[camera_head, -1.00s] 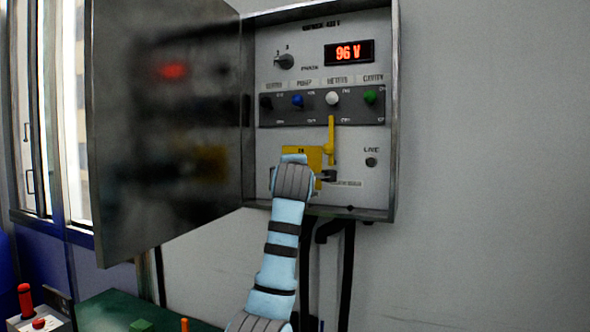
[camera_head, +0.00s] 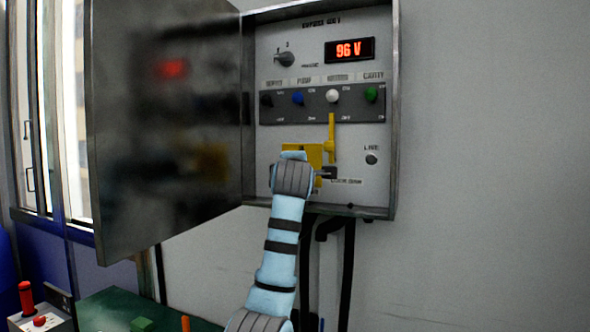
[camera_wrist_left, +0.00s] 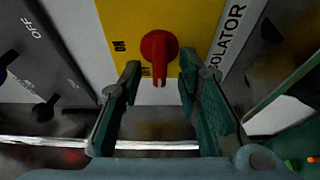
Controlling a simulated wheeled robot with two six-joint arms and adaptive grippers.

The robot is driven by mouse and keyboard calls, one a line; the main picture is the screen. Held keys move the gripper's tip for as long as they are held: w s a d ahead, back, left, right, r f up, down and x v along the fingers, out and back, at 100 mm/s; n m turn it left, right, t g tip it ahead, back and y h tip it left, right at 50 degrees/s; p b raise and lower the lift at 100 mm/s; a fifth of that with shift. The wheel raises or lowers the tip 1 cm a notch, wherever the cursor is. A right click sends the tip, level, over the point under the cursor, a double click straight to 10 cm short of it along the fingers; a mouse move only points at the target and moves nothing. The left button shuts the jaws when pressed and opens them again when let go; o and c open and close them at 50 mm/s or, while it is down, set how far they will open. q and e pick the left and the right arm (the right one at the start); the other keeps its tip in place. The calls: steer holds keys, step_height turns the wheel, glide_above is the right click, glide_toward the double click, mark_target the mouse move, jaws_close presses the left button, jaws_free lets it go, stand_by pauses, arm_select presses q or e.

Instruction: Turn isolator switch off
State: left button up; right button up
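The isolator switch is a red knob (camera_wrist_left: 158,50) on a yellow plate (camera_wrist_left: 113,12), beside an "ISOLATOR" label. In the left wrist view its grip bar points down the picture, near small lettering on the plate. My left gripper (camera_wrist_left: 160,74) is open, with one finger on each side of the knob's bar; gaps show between bar and fingers. My right gripper is in neither view.
The grey cabinet's door (camera_head: 165,130) is open to the left. The display (camera_head: 349,50) reads 96 V. A strip of coloured switches (camera_head: 322,106) crosses the panel. The wall to the right is clear.

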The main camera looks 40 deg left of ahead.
arm_select(q)
steer(key=v, duration=1.1)
steer(key=shift+s+d, duration=0.3)
steer(key=shift+a, duration=0.1)
